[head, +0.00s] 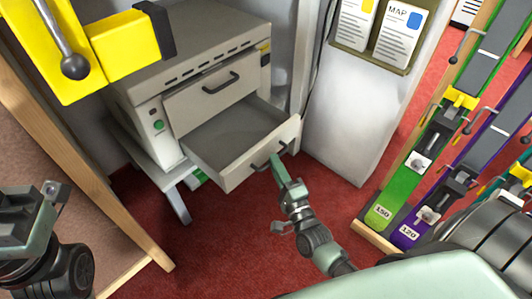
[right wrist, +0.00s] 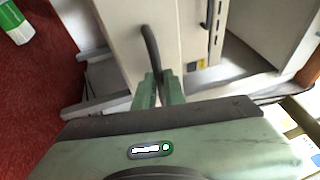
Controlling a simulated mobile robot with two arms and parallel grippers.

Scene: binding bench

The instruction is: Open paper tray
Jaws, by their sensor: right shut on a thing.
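The paper tray (head: 238,170) is the lower drawer of a grey machine (head: 215,45). It is pulled out, and its empty-looking inside shows from above. My right gripper (head: 277,162) is shut on the dark tray handle (head: 262,165) at the tray's front. In the right wrist view the fingers (right wrist: 158,88) close around the lower end of the dark handle (right wrist: 150,45). The upper drawer (head: 215,90) of the machine is closed. My left gripper (head: 28,215) is at the lower left, away from the tray; its fingers are not clear.
A wooden-edged board (head: 85,180) stands at the left. A white cabinet (head: 345,110) with paper holders stands right of the machine. Green and purple racks (head: 400,190) stand at the far right. Red floor (head: 220,245) lies open before the tray. A yellow part (head: 125,45) overhangs the upper left.

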